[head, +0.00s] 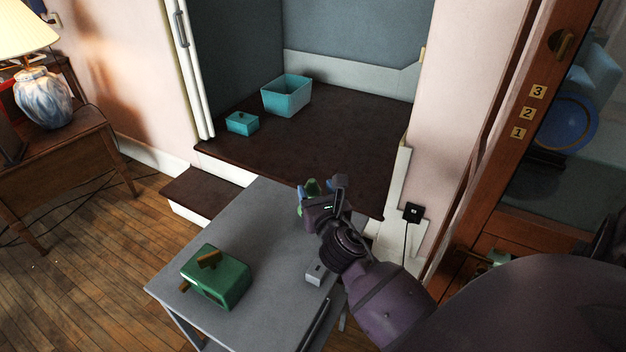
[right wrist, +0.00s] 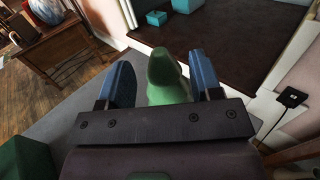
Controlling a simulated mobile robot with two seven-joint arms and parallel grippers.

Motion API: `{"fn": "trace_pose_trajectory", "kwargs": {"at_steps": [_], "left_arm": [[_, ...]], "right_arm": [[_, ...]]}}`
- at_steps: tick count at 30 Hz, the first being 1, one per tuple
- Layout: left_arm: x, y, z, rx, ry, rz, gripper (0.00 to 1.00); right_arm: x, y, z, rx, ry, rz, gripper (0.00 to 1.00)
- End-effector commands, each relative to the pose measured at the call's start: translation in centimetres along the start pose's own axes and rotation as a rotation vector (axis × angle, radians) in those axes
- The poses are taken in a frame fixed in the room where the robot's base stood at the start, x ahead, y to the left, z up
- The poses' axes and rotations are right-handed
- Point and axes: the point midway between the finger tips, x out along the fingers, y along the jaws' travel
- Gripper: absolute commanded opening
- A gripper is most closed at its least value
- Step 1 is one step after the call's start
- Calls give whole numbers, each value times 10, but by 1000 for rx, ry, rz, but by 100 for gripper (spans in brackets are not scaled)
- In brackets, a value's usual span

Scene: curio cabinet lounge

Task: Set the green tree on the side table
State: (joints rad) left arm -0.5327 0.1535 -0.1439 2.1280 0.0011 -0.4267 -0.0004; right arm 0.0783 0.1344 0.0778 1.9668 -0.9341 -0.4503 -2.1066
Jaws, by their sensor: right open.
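The green tree (right wrist: 165,77) shows in the right wrist view between the two blue fingers of my right gripper (right wrist: 165,82). The fingers stand apart on either side of it, and I cannot tell whether either touches it. In the head view only a bit of the green tree (head: 312,187) shows past my right gripper (head: 318,195), at the far end of a grey table (head: 265,215). Its base is hidden, so I cannot see what it rests on. A wooden table (head: 75,150) with a lamp stands at the left. My left gripper is not in view.
A green box-like object (head: 217,277) with brown parts sits on the grey table, near a small grey block (head: 315,274). Beyond is a dark raised floor (head: 330,130) with a teal bin (head: 286,96) and small teal box (head: 242,123). A wooden cabinet (head: 487,150) stands right.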

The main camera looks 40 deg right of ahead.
Motion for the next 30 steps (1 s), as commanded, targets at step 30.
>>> {"fn": "trace_pose_trajectory", "kwargs": {"at_steps": [30], "left_arm": [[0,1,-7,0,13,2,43]], "right_arm": [[-66,0,0,0,-1,0,59]]}}
